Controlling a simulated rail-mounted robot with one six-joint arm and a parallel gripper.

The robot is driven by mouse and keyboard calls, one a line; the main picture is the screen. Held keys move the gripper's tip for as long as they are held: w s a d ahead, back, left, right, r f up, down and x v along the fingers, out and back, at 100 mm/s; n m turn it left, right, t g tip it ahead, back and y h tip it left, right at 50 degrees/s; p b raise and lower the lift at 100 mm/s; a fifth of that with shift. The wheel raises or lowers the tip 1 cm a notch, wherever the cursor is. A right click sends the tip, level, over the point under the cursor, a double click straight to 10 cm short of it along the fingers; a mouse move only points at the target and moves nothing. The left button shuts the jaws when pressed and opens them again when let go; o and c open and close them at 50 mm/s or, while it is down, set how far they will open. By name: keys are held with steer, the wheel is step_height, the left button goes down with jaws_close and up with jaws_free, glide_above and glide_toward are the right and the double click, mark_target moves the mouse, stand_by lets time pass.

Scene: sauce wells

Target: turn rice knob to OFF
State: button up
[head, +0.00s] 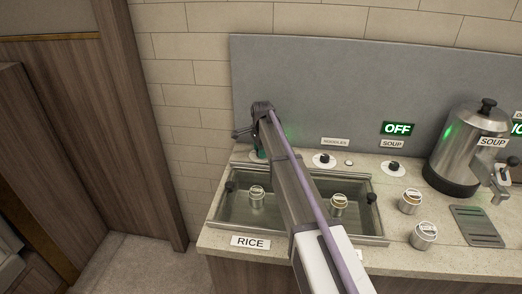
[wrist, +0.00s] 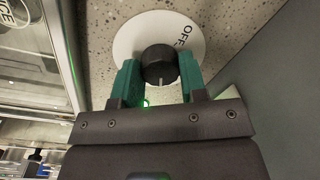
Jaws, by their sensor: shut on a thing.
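The rice knob (wrist: 158,58) is a black round knob on a white dial plate printed OFF (wrist: 190,38), seen in the wrist view. Its pale pointer line faces the bottom of the picture, away from the OFF print at right. My gripper (wrist: 159,72) has its two green fingers on either side of the knob, shut on it. A small green light glows below the knob, by the left finger. In the head view my gripper (head: 260,153) is at the back left of the counter, and my arm hides most of the knob there.
A sunken well (head: 280,217) with two lidded jars and a RICE label (head: 250,242) lies in front. The noodles knob (head: 324,159) and soup knob (head: 393,167) stand to the right, with a lit OFF sign (head: 397,129). A steel soup urn (head: 459,150) stands farther right. A grey panel rises behind.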

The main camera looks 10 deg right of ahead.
steer(key=shift+n, duration=0.3)
steer(key=n, duration=1.3)
steer(key=shift+w+n+g, duration=0.1)
steer(key=shift+n+g, duration=0.2)
steer(key=n, duration=0.3)
steer(key=shift+n, duration=0.3)
steer(key=n, duration=0.3)
steer(key=shift+n, duration=0.4)
steer(key=n, duration=0.6)
steer(key=shift+g, duration=0.3)
steer(key=shift+n, duration=0.3)
